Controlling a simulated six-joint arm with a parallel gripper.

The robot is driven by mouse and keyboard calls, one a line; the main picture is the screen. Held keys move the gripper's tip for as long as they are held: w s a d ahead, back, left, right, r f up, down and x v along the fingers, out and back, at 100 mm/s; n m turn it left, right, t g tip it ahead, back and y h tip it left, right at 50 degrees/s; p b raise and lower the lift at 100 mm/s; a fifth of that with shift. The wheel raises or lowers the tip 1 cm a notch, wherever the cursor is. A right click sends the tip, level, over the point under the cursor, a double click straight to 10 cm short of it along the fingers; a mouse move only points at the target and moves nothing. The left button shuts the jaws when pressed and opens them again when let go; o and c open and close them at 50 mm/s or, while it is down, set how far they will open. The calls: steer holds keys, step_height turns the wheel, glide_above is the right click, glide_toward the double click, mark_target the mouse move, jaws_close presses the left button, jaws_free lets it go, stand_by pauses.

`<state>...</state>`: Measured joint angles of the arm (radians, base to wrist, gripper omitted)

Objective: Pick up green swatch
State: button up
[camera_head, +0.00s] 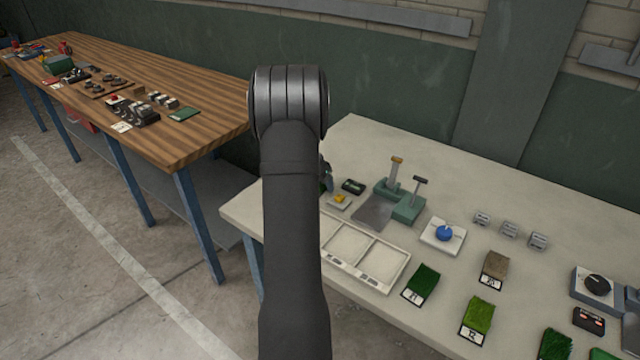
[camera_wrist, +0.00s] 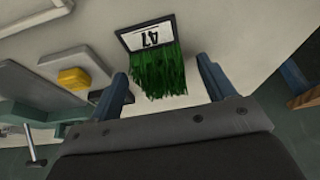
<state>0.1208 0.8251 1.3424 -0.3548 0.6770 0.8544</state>
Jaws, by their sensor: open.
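A green grass swatch (camera_wrist: 158,72) with a white number label lies on the pale tabletop in the wrist view. The label is on the side away from my palm and seems to read 47. My gripper (camera_wrist: 162,67) is open, one finger to each side of the swatch, with gaps showing. I cannot tell how far above the table the fingertips are. In the head view my arm hides most of this spot. More labelled swatches lie right of the arm: a dark green one (camera_head: 422,284), a lighter green one (camera_head: 478,319) and a brown one (camera_head: 494,268).
A pale divided tray (camera_head: 405,271) lies on the light table beside my arm. A green press-like device (camera_head: 404,207) stands behind it. A yellow block on a pale base (camera_wrist: 74,79) is left of my fingers. A blue knob (camera_head: 444,232) and grey blocks (camera_head: 509,229) stand farther right.

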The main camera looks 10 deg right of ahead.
steer(key=c, duration=1)
steer(key=shift+r, duration=0.15)
